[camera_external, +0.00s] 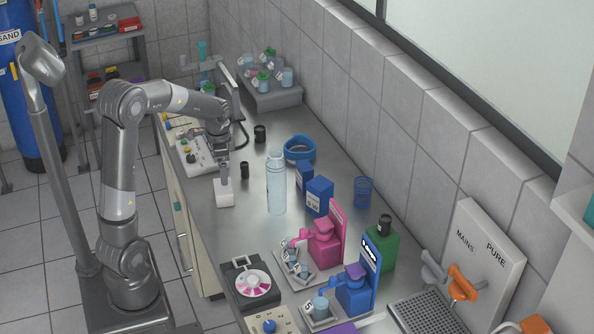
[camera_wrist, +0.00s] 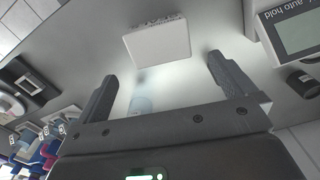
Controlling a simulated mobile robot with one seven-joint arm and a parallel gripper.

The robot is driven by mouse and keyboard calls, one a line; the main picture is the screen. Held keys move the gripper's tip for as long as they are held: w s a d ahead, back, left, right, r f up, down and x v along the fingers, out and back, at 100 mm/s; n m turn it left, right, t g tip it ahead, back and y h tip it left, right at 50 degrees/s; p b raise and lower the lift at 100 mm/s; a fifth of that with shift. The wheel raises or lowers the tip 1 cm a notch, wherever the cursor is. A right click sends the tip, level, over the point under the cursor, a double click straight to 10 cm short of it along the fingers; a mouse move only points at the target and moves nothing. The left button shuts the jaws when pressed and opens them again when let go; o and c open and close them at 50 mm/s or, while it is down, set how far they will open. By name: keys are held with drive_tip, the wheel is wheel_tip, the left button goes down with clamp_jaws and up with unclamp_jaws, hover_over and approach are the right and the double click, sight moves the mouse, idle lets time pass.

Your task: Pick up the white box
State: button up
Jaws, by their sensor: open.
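The white box (camera_external: 225,194) is small and stands on the steel bench near its front edge. In the wrist view the white box (camera_wrist: 161,44) lies just beyond my fingertips, roughly centred between them, with a row of small marks along its far edge. My gripper (camera_external: 223,172) points down over the box in the external view. In the wrist view my gripper (camera_wrist: 163,70) has its two dark fingers spread wide with nothing held. Whether a finger touches the box cannot be told.
A clear bottle (camera_external: 276,184) stands right of the box. A black cylinder (camera_external: 245,170) stands close by, and a white meter (camera_external: 194,152) lies behind. Blue boxes (camera_external: 319,196) stand further right. A black device with a pink dial (camera_external: 251,283) lies in front; bare bench separates it from the box.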

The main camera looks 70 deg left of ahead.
sight(224, 192)
wheel_tip(224, 192, down, 9)
drive_tip(key=shift+s+r, duration=0.15)
idle(0.4)
drive_tip(key=shift+c, duration=0.4)
drive_tip(key=c, duration=0.8)
